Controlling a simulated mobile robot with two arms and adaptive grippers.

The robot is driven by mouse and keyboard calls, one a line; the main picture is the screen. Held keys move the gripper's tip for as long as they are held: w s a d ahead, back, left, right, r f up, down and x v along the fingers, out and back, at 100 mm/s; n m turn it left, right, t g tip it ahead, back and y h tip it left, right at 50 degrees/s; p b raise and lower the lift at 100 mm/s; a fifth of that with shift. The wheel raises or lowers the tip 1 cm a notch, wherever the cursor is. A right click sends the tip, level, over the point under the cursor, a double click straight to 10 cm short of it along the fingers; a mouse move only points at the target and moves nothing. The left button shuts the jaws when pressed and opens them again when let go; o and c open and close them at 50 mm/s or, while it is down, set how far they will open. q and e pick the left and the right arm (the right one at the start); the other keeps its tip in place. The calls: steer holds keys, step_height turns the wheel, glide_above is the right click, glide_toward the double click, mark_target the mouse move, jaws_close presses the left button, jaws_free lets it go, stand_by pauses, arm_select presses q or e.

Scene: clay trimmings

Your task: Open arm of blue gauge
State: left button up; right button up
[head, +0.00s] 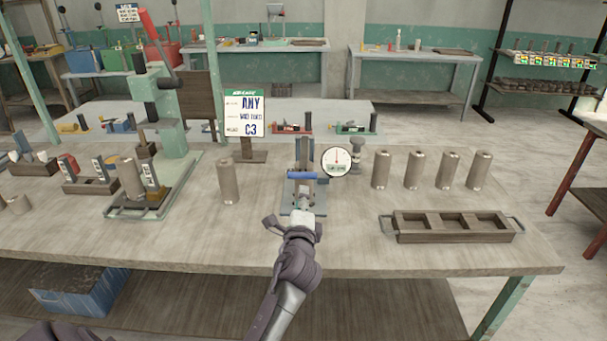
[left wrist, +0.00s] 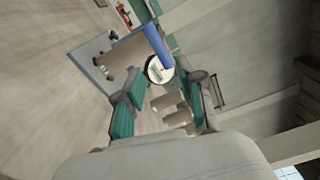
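The gauge (head: 303,155) stands on the workbench in the middle of the head view, with a round white dial (head: 337,160) at its right. Its blue arm (head: 301,175) lies crosswise low on the front of its post. In the left wrist view the blue arm (left wrist: 158,46) shows just beyond the fingertips, beside the dial (left wrist: 159,70). My left gripper (head: 296,213) is in front of the gauge, its fingers (left wrist: 168,88) spread apart with nothing between the pads. I cannot tell whether it touches the gauge. My right gripper is not in view.
One clay cylinder (head: 228,181) stands left of the gauge; several more (head: 414,170) stand in a row to the right. A wooden tray (head: 452,236) lies front right. A green press (head: 172,115) and a sign (head: 244,113) are at the left. The bench front is mostly clear.

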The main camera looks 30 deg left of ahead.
mark_target(302, 178)
arm_select(q)
steer(key=x, duration=1.2)
steer(key=shift+w+a+p, duration=0.2)
steer(key=shift+w+p, duration=0.1)
steer(key=shift+w, duration=0.05)
steer(key=shift+f, duration=0.1)
jaws_close()
